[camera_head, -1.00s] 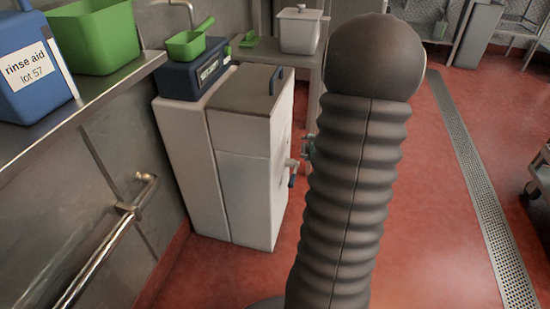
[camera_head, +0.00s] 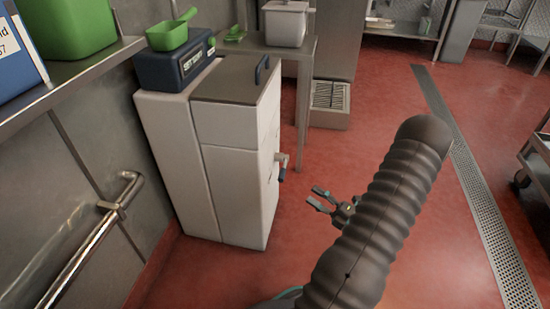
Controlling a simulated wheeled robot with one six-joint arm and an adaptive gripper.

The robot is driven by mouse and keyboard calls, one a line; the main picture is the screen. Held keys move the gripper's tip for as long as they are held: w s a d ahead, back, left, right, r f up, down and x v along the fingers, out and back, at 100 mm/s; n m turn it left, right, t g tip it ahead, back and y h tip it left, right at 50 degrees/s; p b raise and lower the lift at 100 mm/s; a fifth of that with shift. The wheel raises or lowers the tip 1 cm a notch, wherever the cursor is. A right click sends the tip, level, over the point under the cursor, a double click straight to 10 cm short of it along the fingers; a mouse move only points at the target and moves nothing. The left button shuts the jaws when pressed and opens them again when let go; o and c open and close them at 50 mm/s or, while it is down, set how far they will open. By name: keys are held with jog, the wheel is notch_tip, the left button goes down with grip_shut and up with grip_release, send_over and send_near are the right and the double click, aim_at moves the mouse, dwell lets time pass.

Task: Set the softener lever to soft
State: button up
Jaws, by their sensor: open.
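The white softener cabinet (camera_head: 237,188) stands against the wall, left of centre. A small pale valve (camera_head: 281,158) sticks out of its right side, and a small dark blue lever (camera_head: 282,174) hangs from it, pointing roughly downward. Any position marks are too small to see. My gripper (camera_head: 314,197) is open and empty, its two fingers pointing left. In the picture it is right of and below the lever, with red floor showing between them.
A dark blue box (camera_head: 172,72) with a green scoop (camera_head: 171,33) sits on top of the cabinet. A steel shelf (camera_head: 80,83) and rail (camera_head: 90,241) run along the left wall. A side table (camera_head: 298,47) is behind. Red floor is open to the right.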

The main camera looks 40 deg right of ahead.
aim_at(282, 173)
jog(key=shift+x, duration=6.45)
jog(key=shift+w, duration=0.2)
jog(key=shift+c, duration=0.2)
grip_shut()
jog(key=shift+r, duration=0.1)
